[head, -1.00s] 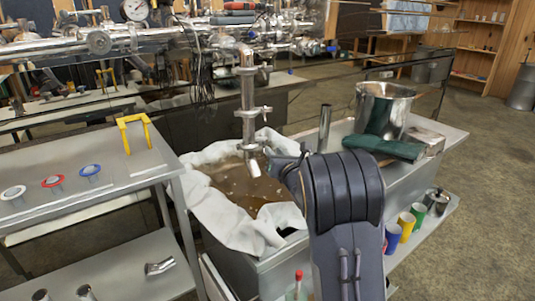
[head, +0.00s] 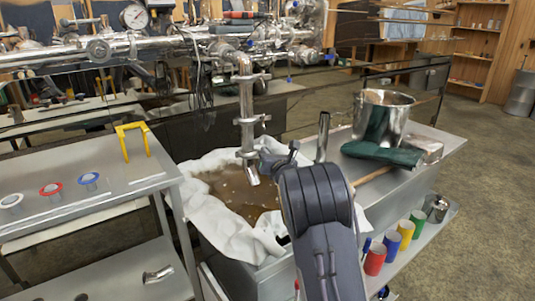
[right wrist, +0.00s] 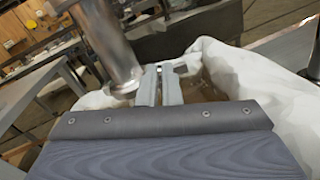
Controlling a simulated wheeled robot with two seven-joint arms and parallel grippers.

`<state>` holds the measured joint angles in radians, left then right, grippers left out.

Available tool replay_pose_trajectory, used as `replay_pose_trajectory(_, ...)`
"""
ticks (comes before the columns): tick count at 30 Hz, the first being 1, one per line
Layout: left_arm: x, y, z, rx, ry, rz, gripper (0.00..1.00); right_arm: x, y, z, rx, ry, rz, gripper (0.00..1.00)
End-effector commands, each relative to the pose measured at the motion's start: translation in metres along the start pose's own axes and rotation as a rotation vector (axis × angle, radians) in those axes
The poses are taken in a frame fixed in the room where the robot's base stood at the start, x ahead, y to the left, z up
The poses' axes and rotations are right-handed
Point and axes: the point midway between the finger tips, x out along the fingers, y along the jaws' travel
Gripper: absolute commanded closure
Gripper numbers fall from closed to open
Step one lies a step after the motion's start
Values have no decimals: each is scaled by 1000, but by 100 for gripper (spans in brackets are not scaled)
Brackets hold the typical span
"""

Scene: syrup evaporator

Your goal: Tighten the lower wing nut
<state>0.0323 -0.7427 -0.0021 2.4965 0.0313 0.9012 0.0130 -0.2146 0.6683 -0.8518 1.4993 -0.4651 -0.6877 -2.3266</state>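A shiny vertical pipe (head: 246,97) hangs over the pan and carries clamps at several heights. The lower clamp (head: 247,154) sits near its bottom end, just above the angled outlet. Its wing nut is too small to make out and is partly hidden by my right gripper (head: 268,157), which points left at the pipe's lower end. In the right wrist view the two fingers of this gripper (right wrist: 160,72) lie close together beside the pipe (right wrist: 108,40), with a narrow gap between them. Whether they hold anything cannot be told. My left gripper is not in view.
A cloth-lined pan (head: 235,190) of brown liquid lies under the pipe. A steel pot (head: 397,112) and dark green cloth (head: 380,153) are on the bench at right. A side table (head: 75,215) with coloured rings stands at left. Coloured cups (head: 391,245) line a lower shelf.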

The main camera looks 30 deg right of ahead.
Motion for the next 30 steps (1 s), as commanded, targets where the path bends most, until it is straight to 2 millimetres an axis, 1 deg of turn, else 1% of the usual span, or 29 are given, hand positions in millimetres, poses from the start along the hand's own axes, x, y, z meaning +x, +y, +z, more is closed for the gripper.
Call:
replay_pose_trajectory(8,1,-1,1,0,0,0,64,0,0,0,12,0,0,100)
replay_pose_trajectory(14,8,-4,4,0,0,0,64,0,-2,-1,78,-2,0,100)
replay_pose_trajectory(20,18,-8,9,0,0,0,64,0,-6,-2,218,-4,0,100)
replay_pose_trajectory(30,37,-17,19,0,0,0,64,0,-11,-4,539,-4,1,100)
